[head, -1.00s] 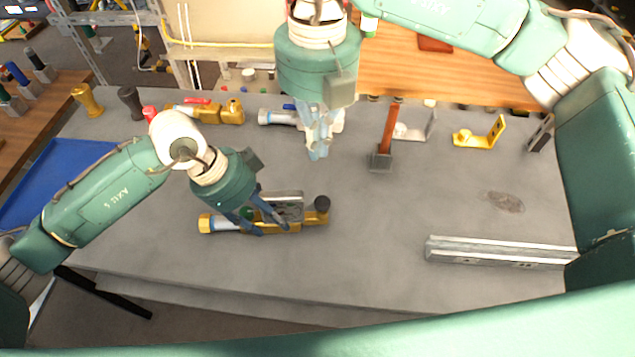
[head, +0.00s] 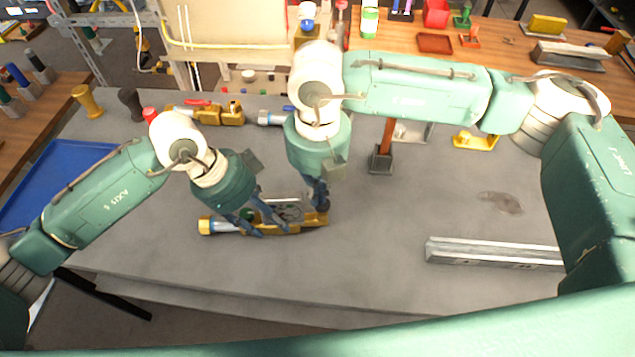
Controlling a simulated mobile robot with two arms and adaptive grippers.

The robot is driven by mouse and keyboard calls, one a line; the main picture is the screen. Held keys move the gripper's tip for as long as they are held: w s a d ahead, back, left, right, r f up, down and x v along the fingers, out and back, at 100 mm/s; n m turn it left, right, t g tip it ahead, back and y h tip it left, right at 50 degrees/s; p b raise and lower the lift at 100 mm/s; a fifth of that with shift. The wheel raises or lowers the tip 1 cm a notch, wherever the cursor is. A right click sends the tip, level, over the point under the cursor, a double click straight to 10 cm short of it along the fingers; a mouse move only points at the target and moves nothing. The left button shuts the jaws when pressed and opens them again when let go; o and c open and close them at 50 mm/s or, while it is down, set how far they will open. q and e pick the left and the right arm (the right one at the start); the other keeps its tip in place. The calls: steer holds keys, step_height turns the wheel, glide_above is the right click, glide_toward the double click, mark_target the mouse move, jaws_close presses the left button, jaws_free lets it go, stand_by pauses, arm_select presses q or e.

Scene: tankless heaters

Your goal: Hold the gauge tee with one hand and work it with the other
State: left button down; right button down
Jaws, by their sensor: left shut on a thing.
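A green part and a grey metal piece (head: 289,208) show behind the fingers. My right gripper (head: 320,200) points down at the tee's right end, with its fingers at the dark knob there. The knob is mostly hidden, so I cannot tell whether the fingers grip it.
A tool with a brown upright handle (head: 387,133) stands right of my right gripper. A metal rail (head: 490,253) lies at the front right. Another yellow fitting (head: 208,115) and a yellow bracket (head: 475,141) lie farther back. The bench between the tee and rail is clear.

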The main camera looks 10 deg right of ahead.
steer(key=shift+s+f, duration=0.1)
steer(key=shift+f, duration=1.15)
step_height(320, 180, up, 14)
steer(key=shift+r, duration=0.15)
stand_by(2.0)
step_height(320, 180, up, 2)
steer(key=shift+r, duration=0.1)
